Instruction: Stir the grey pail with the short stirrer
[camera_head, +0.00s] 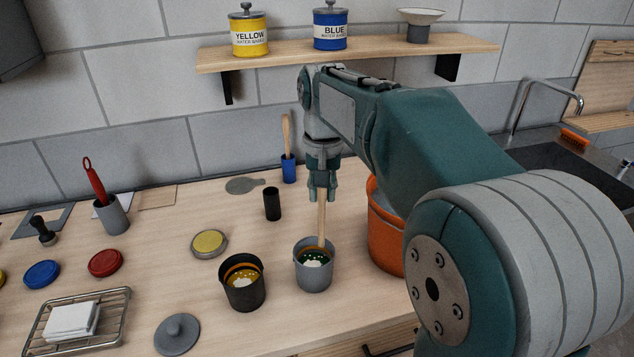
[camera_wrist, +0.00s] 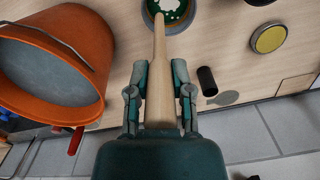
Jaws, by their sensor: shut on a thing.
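The grey pail (camera_head: 313,278) stands upright on the worktop, holding dark green paint with a white patch on it. My gripper (camera_head: 321,190) is above the pail, pointing down, shut on a pale wooden stirrer (camera_head: 321,222). The stirrer's lower end reaches inside the pail, near its back side; how deep it goes is hidden. In the wrist view the stirrer (camera_wrist: 160,60) runs between the fingers of my gripper (camera_wrist: 160,88) to the pail (camera_wrist: 150,22) at the top edge. A second wooden stick (camera_head: 286,132) stands in a blue holder (camera_head: 289,170).
A dark pail (camera_head: 244,296) with yellow paint stands close left of the grey pail. An orange bucket (camera_head: 384,240) is close on the right, partly behind my arm. A black cylinder (camera_head: 272,204) stands behind. Lids and a wire rack (camera_head: 105,335) lie further left.

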